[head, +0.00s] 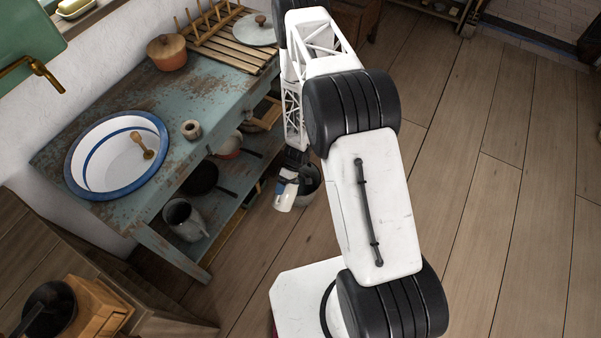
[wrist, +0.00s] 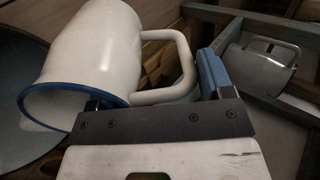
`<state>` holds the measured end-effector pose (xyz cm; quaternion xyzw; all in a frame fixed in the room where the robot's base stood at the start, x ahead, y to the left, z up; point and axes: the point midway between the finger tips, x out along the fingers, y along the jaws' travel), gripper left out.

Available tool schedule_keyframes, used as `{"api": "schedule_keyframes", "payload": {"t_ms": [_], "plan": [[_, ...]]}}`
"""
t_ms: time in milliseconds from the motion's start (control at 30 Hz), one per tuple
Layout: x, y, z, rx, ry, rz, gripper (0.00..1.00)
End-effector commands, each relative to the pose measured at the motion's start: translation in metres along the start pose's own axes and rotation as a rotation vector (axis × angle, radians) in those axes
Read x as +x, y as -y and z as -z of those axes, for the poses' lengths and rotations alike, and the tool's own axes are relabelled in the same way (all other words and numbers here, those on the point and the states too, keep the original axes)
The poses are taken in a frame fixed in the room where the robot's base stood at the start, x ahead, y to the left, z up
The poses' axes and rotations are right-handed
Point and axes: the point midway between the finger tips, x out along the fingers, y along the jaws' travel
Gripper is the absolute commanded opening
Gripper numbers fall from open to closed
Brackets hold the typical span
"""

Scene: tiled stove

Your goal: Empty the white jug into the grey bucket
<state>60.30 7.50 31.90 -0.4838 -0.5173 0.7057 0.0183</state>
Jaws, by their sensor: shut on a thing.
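The white jug (wrist: 92,45) has a blue rim and a white handle. In the wrist view it lies tilted, with its mouth toward the lower left. My gripper (wrist: 152,92) is shut on the jug at its handle side. In the head view the jug (head: 285,198) hangs below my gripper (head: 289,174), partly hidden by it. The grey bucket (head: 313,187) is on the floor just right of the jug, largely hidden by my arm and the jug. A round grey vessel, apparently the bucket (wrist: 14,125), shows beside the jug's mouth in the wrist view. No contents or flow are visible.
The worn blue table (head: 110,218) with a blue-rimmed basin (head: 85,170) stands left. Its lower shelf holds a grey jug (head: 185,220) and pans. The wooden floor (head: 500,200) at right is clear.

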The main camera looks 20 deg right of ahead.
Motion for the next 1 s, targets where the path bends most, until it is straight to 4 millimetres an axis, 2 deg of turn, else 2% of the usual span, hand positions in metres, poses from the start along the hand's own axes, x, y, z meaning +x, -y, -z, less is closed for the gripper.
{"api": "schedule_keyframes", "payload": {"t_ms": [867,1000], "plan": [[0.03,0.018,0.002,0.0,0.0,-0.294,0.0],[0.042,0.016,0.001,-0.001,0.001,-0.343,0.0]]}}
